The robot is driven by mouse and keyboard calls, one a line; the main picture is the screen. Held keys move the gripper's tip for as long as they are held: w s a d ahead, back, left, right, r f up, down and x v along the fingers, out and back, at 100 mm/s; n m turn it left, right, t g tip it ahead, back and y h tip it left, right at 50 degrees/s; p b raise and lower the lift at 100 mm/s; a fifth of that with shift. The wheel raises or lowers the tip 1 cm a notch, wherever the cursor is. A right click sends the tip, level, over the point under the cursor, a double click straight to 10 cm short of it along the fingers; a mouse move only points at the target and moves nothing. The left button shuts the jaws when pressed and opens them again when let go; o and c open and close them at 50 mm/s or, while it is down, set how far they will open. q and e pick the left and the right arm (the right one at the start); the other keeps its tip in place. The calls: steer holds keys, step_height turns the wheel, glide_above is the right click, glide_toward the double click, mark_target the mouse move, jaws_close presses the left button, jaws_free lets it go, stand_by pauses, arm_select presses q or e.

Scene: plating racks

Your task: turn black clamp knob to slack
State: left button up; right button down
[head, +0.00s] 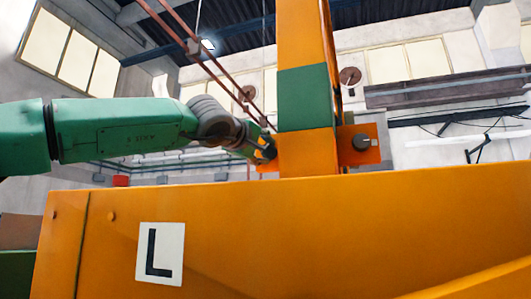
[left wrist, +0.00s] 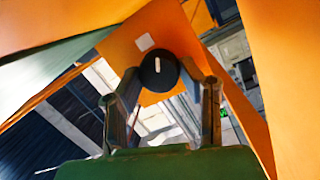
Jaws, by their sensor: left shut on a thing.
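My left gripper (head: 264,149) reaches in from the left to the orange plate at the left side of the upright orange post (head: 305,154). In the left wrist view, a round black knob (left wrist: 158,73) with a short white line sits between its two fingers. The fingers are shut on the knob from both sides. The white line stands nearly upright in that view. The knob is mounted on an orange plate (left wrist: 168,36) with a small pale square mark (left wrist: 145,42) above the knob. In the head view the gripper hides this knob. My right gripper is not in view.
A second dark knob (head: 361,142) sits on an orange plate right of the post. The post has a green band (head: 303,98). A wide orange beam (head: 330,225) with a white "L" label (head: 160,253) fills the foreground. Reddish sloping bars (head: 215,65) run behind the arm.

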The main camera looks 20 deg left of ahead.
arm_select(q)
steer(key=n, duration=0.2)
steer(key=shift+d+f+n+b, duration=0.1)
steer(key=shift+f+n+b, duration=0.25)
steer(key=shift+n, duration=0.05)
steer(key=n+t+b, duration=0.1)
steer(key=n, duration=0.2)
steer(key=shift+w+f+n, duration=0.1)
steer(key=shift+f+n, duration=0.05)
steer(key=shift+n, duration=0.25)
steer(key=n+y+b, duration=0.1)
steer(key=n+b, duration=0.1)
steer(key=n, duration=0.3)
steer(key=shift+d+f+b, duration=0.1)
steer(key=shift+d+b, duration=0.05)
steer(key=shift+b, duration=0.2)
steer(key=n+t+y+b, duration=0.1)
steer(key=n, duration=0.3)
steer(key=shift+b, duration=0.3)
steer(key=n+y+b, duration=0.1)
steer(key=n, duration=0.4)
steer(key=shift+d+n, duration=0.1)
steer(key=shift+n, duration=0.2)
steer(key=n+y+b, duration=0.1)
steer(key=n, duration=0.3)
steer(key=shift+n, duration=0.4)
steer(key=shift+r+n, duration=0.2)
steer(key=shift+n, duration=0.2)
steer(key=shift+r, duration=0.1)
